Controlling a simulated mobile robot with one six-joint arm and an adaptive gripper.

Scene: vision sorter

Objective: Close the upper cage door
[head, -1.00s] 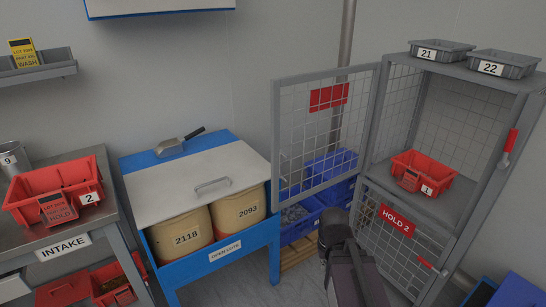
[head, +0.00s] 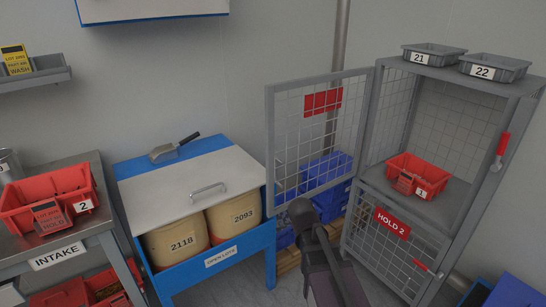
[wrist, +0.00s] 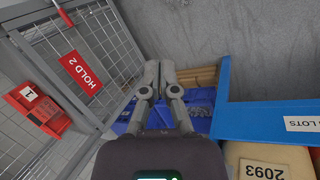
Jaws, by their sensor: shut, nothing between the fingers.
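The upper cage door (head: 322,103), a grey frame with wire mesh and a red plate, stands swung open to the left of the cage (head: 372,185) in the head view. The upper compartment is uncovered, with red tray 1 (head: 418,172) on its shelf. The lower door (head: 385,250), with its HOLD 2 plate, is closed. My gripper (wrist: 159,66) is shut and empty in the wrist view, above the blue bins. In the head view my arm reaches up near the open door's lower edge and hides the fingers. I cannot tell whether it touches the door.
A red handle (head: 501,148) is on the cage's right post. Grey trays 21 (head: 434,54) and 22 (head: 494,68) stand on top. Blue bins (head: 325,178) sit behind the open door. The blue open-lots bin stand (head: 222,260) and intake table (head: 60,258) are at left.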

